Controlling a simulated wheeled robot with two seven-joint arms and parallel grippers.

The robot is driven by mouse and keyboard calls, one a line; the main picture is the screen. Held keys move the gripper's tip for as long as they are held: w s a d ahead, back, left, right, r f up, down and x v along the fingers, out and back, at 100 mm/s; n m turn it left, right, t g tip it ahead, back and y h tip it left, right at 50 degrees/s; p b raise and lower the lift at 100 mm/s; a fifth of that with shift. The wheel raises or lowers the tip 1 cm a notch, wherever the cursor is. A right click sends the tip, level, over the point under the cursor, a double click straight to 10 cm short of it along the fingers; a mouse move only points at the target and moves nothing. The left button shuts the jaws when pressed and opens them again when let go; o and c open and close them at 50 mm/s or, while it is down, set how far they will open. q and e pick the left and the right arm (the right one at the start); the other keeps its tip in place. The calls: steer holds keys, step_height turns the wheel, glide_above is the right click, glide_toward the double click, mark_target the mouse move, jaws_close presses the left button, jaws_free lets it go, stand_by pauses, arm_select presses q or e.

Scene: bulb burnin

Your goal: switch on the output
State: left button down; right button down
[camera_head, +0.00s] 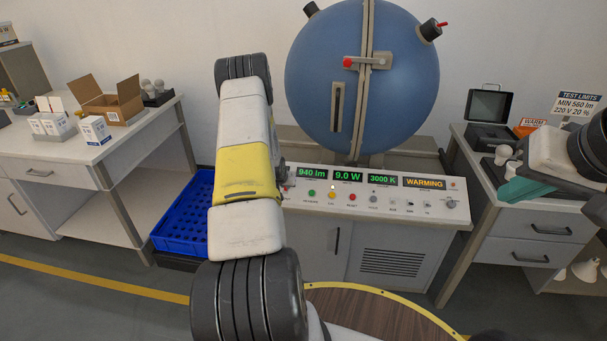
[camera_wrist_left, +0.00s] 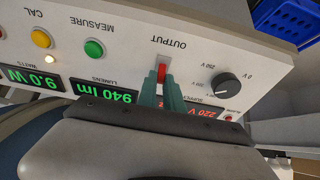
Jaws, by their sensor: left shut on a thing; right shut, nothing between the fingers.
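The control panel (camera_head: 370,202) stands below the blue sphere. In the left wrist view it appears upside down, with the red OUTPUT switch (camera_wrist_left: 161,73) beside the black supply knob (camera_wrist_left: 226,86). My left gripper (camera_wrist_left: 164,88) has its green fingers shut on the OUTPUT switch, and only the red tip shows. In the head view my left arm hides the switch and these fingers. The displays (camera_head: 330,174) read 940 lm, 9.0 W and 3000 K, with WARMING lit. The supply display (camera_wrist_left: 200,113) reads 220 V. My right gripper (camera_head: 512,190) is shut and empty at the right bench.
The blue sphere (camera_head: 320,70) has a red-tipped latch in front. A blue crate (camera_head: 172,215) sits left of the panel. The left bench (camera_head: 60,160) holds boxes and bulbs. The right bench (camera_head: 520,222) holds a dark case (camera_head: 488,105) and a bulb, close to my right arm.

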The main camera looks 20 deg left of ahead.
arm_select(q)
steer(key=shift+w+a+r+g+h, duration=0.15)
steer(key=shift+w+g+h, duration=0.25)
steer(key=shift+g, duration=0.6)
steer(key=c, duration=1.5)
jaws_free()
steer(key=shift+w, duration=0.1)
steer(key=shift+v, duration=3.8)
